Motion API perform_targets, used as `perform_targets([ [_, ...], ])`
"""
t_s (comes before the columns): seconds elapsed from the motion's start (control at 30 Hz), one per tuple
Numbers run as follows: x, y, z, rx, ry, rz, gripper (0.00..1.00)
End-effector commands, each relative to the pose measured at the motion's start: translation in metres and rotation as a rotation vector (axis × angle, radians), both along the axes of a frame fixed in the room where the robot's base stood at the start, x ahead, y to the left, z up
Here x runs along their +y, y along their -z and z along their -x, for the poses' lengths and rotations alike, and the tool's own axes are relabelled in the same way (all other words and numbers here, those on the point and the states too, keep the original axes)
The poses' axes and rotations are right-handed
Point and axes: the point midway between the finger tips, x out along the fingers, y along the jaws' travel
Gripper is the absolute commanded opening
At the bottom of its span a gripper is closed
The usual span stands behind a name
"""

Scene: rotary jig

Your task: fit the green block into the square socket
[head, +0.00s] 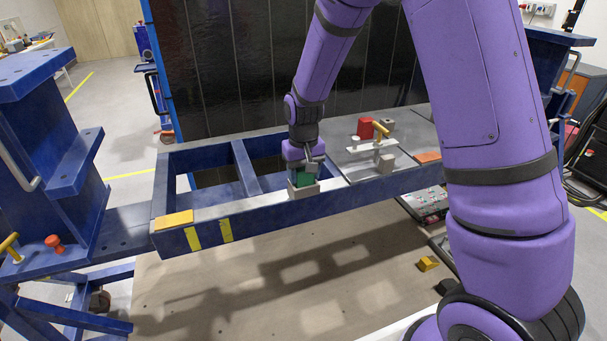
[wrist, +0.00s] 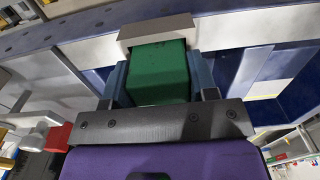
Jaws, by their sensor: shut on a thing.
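The green block (wrist: 158,72) is between the two fingers of my gripper (wrist: 157,88) in the wrist view, and the fingers are shut on it. Its far end meets the light grey socket block (wrist: 157,31). I cannot tell whether the block's end is inside the socket opening, which is hidden. In the head view the green block (head: 304,179) shows under my gripper (head: 305,172), just above the grey socket block (head: 303,191) on the blue frame's front beam.
The blue jig frame (head: 190,216) has open bays left of the socket. A grey plate to the right carries a red block (head: 365,128), a yellow-handled clamp (head: 380,130) and small grey blocks. A yellow block (head: 427,263) lies on the floor.

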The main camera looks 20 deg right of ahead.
Motion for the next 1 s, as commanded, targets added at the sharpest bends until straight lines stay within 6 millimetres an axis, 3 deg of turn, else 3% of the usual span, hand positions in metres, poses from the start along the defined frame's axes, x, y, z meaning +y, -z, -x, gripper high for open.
perform_targets([
  [0.87, 0.0, 0.02, 0.002, 0.005, -0.001, 0.001, 0.18],
  [0.9, 0.0, 0.02, 0.003, 0.006, -0.001, 0.001, 0.62],
  [0.93, 0.0, 0.02, 0.003, 0.006, -0.001, 0.001, 0.69],
  [1.0, 0.0, 0.02, 0.003, 0.006, -0.001, 0.001, 0.72],
])
